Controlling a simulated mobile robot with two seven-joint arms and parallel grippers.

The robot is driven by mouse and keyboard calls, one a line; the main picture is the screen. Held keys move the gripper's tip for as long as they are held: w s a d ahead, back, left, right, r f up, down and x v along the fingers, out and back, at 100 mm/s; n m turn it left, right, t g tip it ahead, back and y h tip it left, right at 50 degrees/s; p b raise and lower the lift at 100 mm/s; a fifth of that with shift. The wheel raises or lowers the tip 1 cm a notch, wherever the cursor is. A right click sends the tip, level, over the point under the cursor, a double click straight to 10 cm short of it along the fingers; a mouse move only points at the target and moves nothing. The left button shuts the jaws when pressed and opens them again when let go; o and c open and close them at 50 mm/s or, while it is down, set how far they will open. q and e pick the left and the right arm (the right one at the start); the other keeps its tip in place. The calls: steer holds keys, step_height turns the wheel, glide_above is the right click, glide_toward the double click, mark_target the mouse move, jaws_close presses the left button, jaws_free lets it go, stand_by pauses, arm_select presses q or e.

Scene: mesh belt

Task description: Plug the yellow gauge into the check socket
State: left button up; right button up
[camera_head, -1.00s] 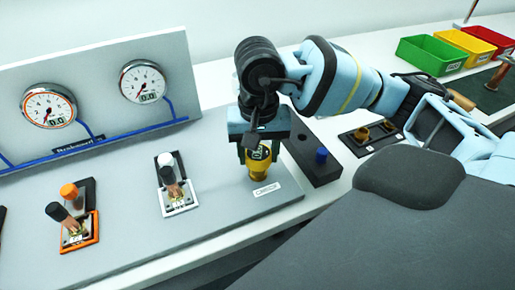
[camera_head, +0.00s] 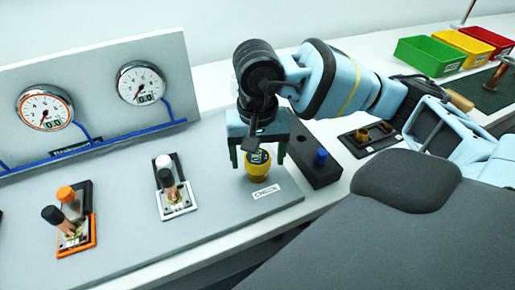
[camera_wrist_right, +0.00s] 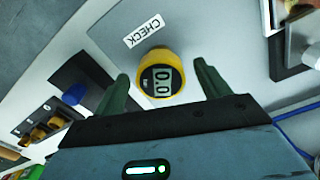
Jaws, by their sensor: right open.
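The yellow gauge (camera_head: 258,168) stands on the grey panel beside the CHECK label (camera_head: 265,192). In the right wrist view the gauge (camera_wrist_right: 161,76) shows a round dark face with a display reading 0.0. The check socket is hidden beneath the gauge, so I cannot tell how deep the gauge sits. My right gripper (camera_head: 257,158) is above the gauge with its fingers spread on either side. In the right wrist view both fingers of the right gripper (camera_wrist_right: 162,82) stand apart from the gauge with gaps. My left gripper is not in view.
A black block with a blue knob (camera_head: 320,158) stands just right of the gauge. Two fixtures, one white-framed (camera_head: 177,205) and one orange-framed (camera_head: 75,238), are to the left. A board with two dial gauges (camera_head: 140,83) rises behind. Coloured bins (camera_head: 430,56) are far right.

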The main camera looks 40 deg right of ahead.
mark_target(258, 156)
step_height(258, 156, up, 7)
steer(key=shift+f, duration=0.1)
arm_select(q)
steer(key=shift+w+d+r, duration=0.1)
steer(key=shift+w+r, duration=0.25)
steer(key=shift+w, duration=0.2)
arm_select(e)
steer(key=shift+r, duration=0.4)
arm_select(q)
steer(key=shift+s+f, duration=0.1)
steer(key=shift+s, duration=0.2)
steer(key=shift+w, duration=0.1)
